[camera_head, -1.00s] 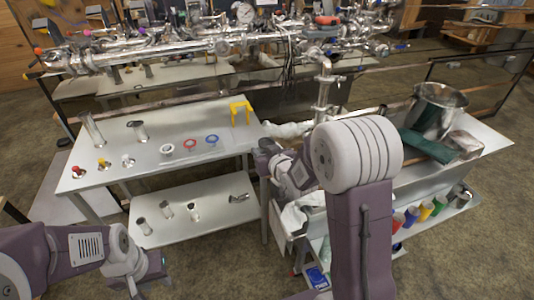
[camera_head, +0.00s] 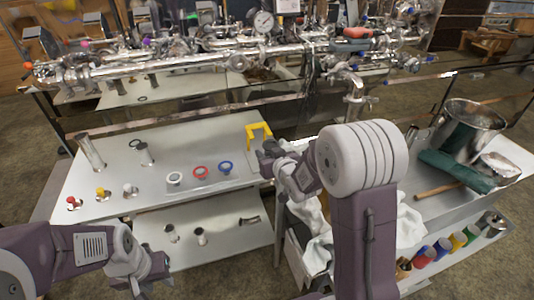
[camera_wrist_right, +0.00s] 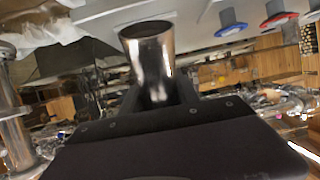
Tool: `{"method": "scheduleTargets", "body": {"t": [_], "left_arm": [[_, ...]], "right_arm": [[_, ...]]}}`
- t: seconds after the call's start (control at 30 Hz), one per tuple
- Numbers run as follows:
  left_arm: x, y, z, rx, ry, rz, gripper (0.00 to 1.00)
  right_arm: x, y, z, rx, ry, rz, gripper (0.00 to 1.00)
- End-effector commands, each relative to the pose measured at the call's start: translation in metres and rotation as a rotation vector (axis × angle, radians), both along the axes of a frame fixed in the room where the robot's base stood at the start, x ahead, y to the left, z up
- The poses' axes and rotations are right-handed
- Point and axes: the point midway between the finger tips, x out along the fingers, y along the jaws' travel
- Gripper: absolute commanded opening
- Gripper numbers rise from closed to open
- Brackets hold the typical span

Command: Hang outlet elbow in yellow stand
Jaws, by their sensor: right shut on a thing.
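The yellow stand (camera_head: 258,130) stands upright at the right end of the upper table, its frame open below the top bar. My right gripper (camera_head: 268,158) is just in front of the stand in the head view, partly hidden by my own wrist. In the right wrist view it is shut on a shiny metal tube, the outlet elbow (camera_wrist_right: 150,55), whose open end faces the camera. The elbow's far part is hidden by the gripper. Whether it touches the stand cannot be seen. My left gripper (camera_head: 148,276) hangs low at the left, away from the stand; its jaw opening is unclear.
White, red and blue rings (camera_head: 200,172) lie left of the stand. Metal tubes (camera_head: 91,152) and coloured knobs (camera_head: 102,193) stand further left. Shiny piping (camera_head: 190,60) runs behind. A cart with a steel pot (camera_head: 465,128) and green cloth (camera_head: 455,170) is right.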

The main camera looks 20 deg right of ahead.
Motion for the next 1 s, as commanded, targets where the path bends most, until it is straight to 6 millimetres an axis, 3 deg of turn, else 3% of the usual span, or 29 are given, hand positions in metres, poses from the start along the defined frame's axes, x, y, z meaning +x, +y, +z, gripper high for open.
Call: {"method": "scheduleTargets", "body": {"t": [1.0], "left_arm": [[0.000,0.000,-0.007,0.000,0.000,0.000,0.35]], "right_arm": [[0.046,0.002,-0.019,0.000,-0.001,0.000,0.00]]}}
